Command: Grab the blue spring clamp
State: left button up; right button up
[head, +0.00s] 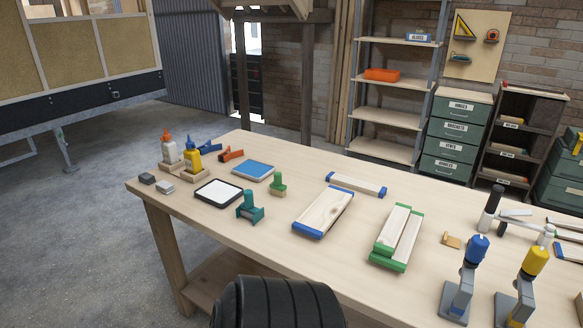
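A blue clamp-shaped tool (210,149), seemingly the blue spring clamp, lies near the far left edge of the wooden workbench (285,150). It is small in the head view, and I cannot tell its jaw state. An orange tool of similar shape (231,155) lies just to its right. A yellow bottle (193,161) stands close in front of it, at its left. Neither of my grippers shows in the head view.
Glue bottles stand in a small wooden holder (178,172). Near the clamp are a blue-topped flat pad (253,170), a white framed panel (218,192) and a teal tool (249,209). Boards with blue ends (323,210) and green ends (397,235) lie mid-bench. Upright tools stand right.

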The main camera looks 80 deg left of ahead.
aim_at(206, 144)
jog(key=u, duration=3.15)
